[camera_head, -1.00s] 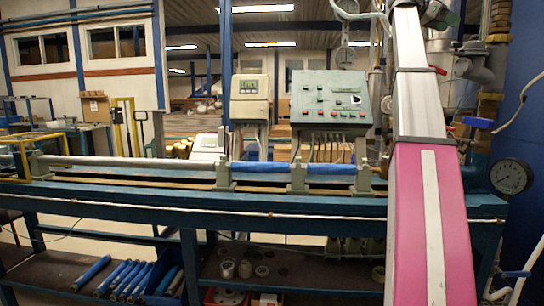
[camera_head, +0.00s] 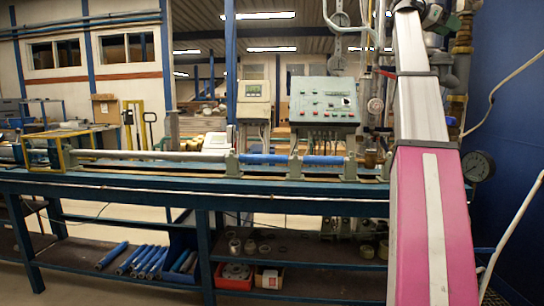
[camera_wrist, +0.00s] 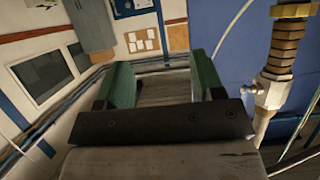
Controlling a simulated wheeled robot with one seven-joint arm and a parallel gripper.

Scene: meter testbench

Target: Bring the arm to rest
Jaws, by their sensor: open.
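My arm (camera_head: 431,225), with a pink and a pale grey link, stands upright at the right of the head view and leaves the picture at the top. My gripper (camera_wrist: 162,78) shows in the wrist view, its two green fingers spread wide apart with nothing between them. Behind it are a wall and a blue panel.
The blue testbench (camera_head: 250,198) runs across the head view, carrying a grey and blue pipe (camera_head: 300,160). A control panel (camera_head: 324,100) stands behind it. In the wrist view, a brass-fitted pipe (camera_wrist: 280,60) rises at the right.

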